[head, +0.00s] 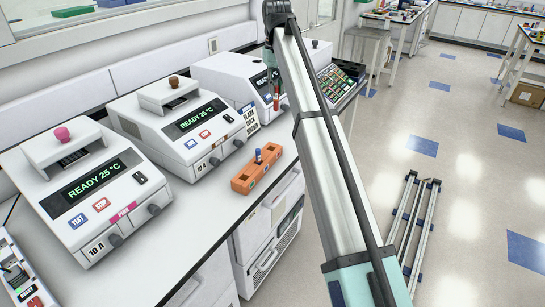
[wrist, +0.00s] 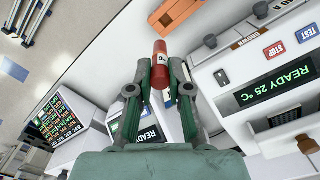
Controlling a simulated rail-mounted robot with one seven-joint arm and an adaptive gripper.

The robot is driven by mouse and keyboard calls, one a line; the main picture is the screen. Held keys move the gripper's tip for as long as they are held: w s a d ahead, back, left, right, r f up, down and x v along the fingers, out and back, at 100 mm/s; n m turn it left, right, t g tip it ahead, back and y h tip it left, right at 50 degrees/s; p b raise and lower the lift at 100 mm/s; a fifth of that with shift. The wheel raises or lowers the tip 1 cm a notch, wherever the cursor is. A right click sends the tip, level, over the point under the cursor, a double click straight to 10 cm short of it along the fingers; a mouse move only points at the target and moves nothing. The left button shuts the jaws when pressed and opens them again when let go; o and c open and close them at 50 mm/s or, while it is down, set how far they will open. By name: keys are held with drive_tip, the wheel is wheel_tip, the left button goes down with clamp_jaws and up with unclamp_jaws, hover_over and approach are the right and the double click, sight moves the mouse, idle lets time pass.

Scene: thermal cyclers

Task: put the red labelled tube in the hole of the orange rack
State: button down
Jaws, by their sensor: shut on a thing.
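The red labelled tube (wrist: 160,72) is held between the two fingers of my gripper (wrist: 160,64) in the wrist view, with a white label mark on its side. In the head view the tube (head: 276,98) hangs roughly upright below my gripper (head: 275,82), above the bench and beyond the rack. The orange rack (head: 243,184) lies on the bench near its front edge. In the wrist view the rack (wrist: 183,10) is at the top edge, partly cut off.
Several thermal cyclers line the bench, including a pink-knobbed one (head: 85,190) and a brown-knobbed one (head: 180,125) behind the rack. A dark rack of coloured tubes (head: 340,82) stands at the far end. Bare bench (head: 190,225) lies left of the rack.

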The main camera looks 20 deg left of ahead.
drive_tip(key=f+p, duration=0.1)
drive_tip(key=f, duration=0.5)
drive_tip(key=a+f+p, duration=0.1)
drive_tip(key=f+p, duration=0.1)
drive_tip(key=f, duration=0.5)
drive_tip(key=f+p, duration=0.1)
drive_tip(key=f, duration=0.5)
drive_tip(key=shift+w+a+f, duration=0.1)
drive_tip(key=shift+a+f, duration=0.05)
drive_tip(key=shift+a, duration=0.25)
drive_tip(key=shift+f, duration=0.15)
drive_tip(key=c, duration=1.1)
unclamp_jaws()
wheel_tip(320, 180, up, 12)
drive_tip(key=b, duration=0.2)
drive_tip(key=shift+r, duration=0.2)
